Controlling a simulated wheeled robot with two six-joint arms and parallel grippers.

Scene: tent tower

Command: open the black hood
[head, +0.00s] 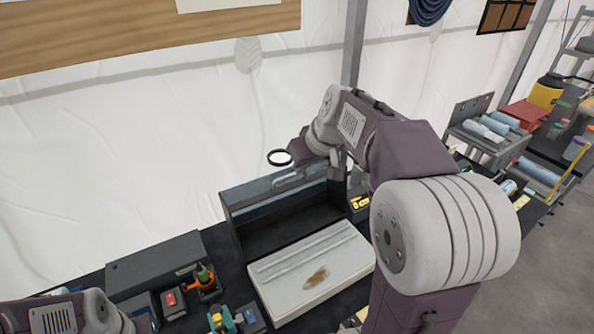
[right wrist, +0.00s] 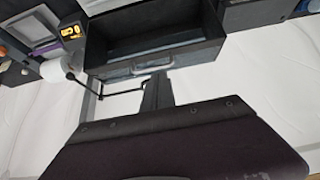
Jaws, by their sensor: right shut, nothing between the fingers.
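The black hood (head: 285,222) stands tilted up behind a pale base (head: 318,262), with its dark hollow inside facing me. A grey bar handle (head: 300,177) runs along its upper edge. The hood (right wrist: 150,30) and handle (right wrist: 140,69) also show in the right wrist view. My right gripper (right wrist: 157,80) is shut and empty, with its tips close to the handle; I cannot tell if they touch. In the head view the right gripper is beyond the hood's upper edge, largely hidden by its own wrist. Only part of my left arm shows at the lower left; its gripper is out of view.
A dark long box (head: 155,262) and small tools lie left of the base. A small device with a lit yellow display (head: 360,202) sits right of the hood. A white wall is close behind; loaded shelves stand at the right.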

